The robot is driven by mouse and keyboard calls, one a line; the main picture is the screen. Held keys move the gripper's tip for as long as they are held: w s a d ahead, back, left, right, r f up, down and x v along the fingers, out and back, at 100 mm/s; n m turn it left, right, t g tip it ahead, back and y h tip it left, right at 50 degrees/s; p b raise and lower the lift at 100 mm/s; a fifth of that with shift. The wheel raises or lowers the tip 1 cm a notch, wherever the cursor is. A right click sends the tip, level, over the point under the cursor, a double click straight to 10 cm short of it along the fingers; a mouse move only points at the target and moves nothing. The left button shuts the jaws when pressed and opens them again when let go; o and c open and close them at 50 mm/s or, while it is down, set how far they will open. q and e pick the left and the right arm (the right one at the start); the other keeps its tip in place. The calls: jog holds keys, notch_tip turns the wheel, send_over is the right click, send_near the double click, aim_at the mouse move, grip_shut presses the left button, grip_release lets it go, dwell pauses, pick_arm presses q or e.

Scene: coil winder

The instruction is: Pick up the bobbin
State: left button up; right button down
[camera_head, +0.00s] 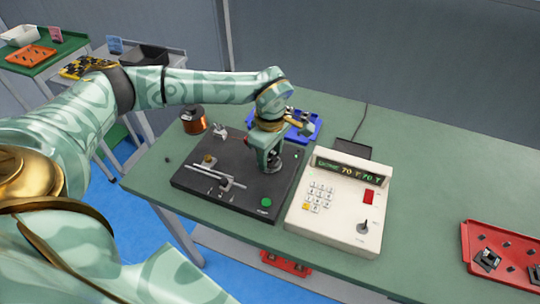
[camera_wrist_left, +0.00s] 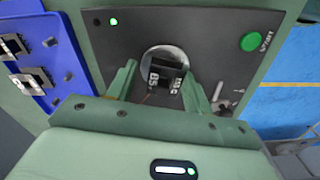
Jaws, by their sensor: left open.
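A black bobbin (camera_wrist_left: 168,78) with white lettering sits on the round silver disc of the dark winder plate in the left wrist view. My left gripper (camera_wrist_left: 160,84) is open, with one green finger on each side of the bobbin; I cannot tell whether they touch it. In the head view my left gripper (camera_head: 270,162) points down over the right part of the winder plate (camera_head: 228,176) and hides the bobbin. My right gripper is not in view.
A cream control box (camera_head: 333,212) with keypad and lit display stands right of the winder. A blue tray (camera_head: 312,125) with dark parts lies behind it, also showing in the wrist view (camera_wrist_left: 66,82). A copper wire spool (camera_head: 194,120) stands back left; a red tray (camera_head: 478,228) lies far right.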

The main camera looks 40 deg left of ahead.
pick_arm(q)
jog(key=shift+r, duration=0.1)
jog(key=c, duration=0.9)
jog(key=shift+r, duration=0.1)
jog(key=shift+w+r, duration=0.1)
jog(key=shift+r, duration=0.4)
notch_tip(320, 180, up, 3)
jog(key=shift+d+f+p, duration=0.1)
jog(key=shift+p, duration=0.8)
jog(key=s+d+r+p, duration=0.1)
jog(key=s+d+r, duration=0.1)
jog(key=s+r, duration=0.1)
jog(key=s+d+r+p, duration=0.1)
jog(key=s+d+r, duration=0.1)
jog(key=s, duration=0.3)
jog(key=s+d+r+p, duration=0.1)
jog(key=s+d+r, duration=0.1)
jog(key=s+r, duration=0.2)
jog(key=shift+s+d+p, duration=0.25)
jog(key=shift+s+p, duration=0.05)
